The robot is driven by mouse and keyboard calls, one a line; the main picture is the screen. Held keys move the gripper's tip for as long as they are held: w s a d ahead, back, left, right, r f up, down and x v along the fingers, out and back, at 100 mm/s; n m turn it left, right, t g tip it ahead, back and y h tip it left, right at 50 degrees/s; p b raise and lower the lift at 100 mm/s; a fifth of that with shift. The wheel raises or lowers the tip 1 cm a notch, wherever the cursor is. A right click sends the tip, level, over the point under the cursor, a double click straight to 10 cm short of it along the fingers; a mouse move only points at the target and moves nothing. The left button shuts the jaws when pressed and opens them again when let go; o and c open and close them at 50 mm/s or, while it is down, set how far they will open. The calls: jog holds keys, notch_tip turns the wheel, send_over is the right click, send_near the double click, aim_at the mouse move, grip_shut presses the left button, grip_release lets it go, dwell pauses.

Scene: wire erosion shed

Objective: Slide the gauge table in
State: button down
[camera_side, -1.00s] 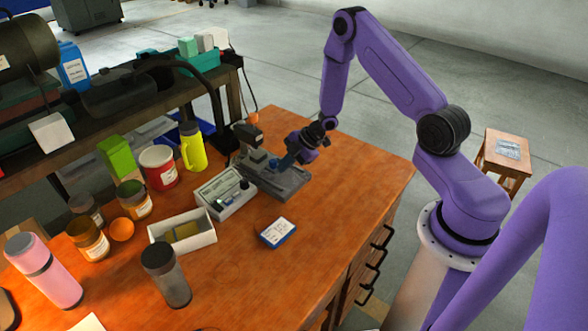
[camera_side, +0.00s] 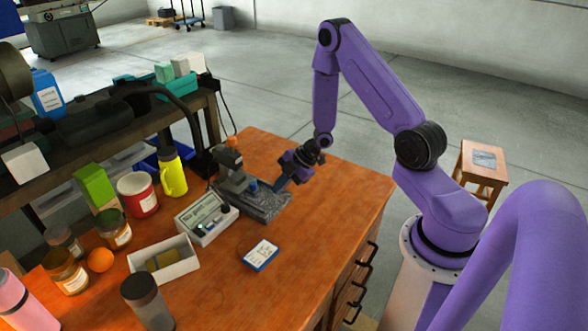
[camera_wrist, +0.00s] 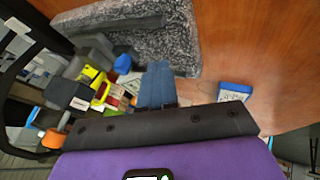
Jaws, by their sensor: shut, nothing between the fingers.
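The gauge table is a speckled grey slab (camera_side: 268,207) on the wooden bench, and it fills the upper middle of the wrist view (camera_wrist: 172,42). A dark gauge stand (camera_side: 228,163) rises at its left end. A blue knob (camera_side: 252,184) sits by the slab and also shows in the wrist view (camera_wrist: 122,64). My gripper (camera_side: 280,187) is low over the slab's far right side, its blue fingers together and tilted down to the left. In the wrist view the shut fingers (camera_wrist: 158,68) overlap the slab's edge, holding nothing. I cannot tell whether they touch it.
A readout box (camera_side: 206,218) stands just in front of the slab. A blue-and-white box (camera_side: 261,255) lies nearer, on otherwise clear wood. A white tray (camera_side: 163,262), a yellow bottle (camera_side: 172,174) and a red tin (camera_side: 138,194) crowd the left. The right of the bench is clear.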

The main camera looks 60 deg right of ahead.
jog(key=v, duration=0.7)
jog(key=shift+s+r, duration=0.2)
jog(key=shift+r, duration=0.05)
jog(key=s+a+r+m+g+h, duration=0.1)
jog(key=s+a+r+m+h, duration=0.25)
jog(key=a+r, duration=0.75)
jog(key=s+a+r+g, duration=0.2)
jog(key=s+a, duration=0.1)
jog(key=s, duration=0.8)
jog(key=s+a+r+g, duration=0.2)
jog(key=s+a+r, duration=0.1)
jog(key=s, duration=0.8)
jog(key=shift+r+m+g+h, duration=0.25)
jog(key=shift+m+g+h, duration=0.05)
jog(key=shift+m+h, duration=0.05)
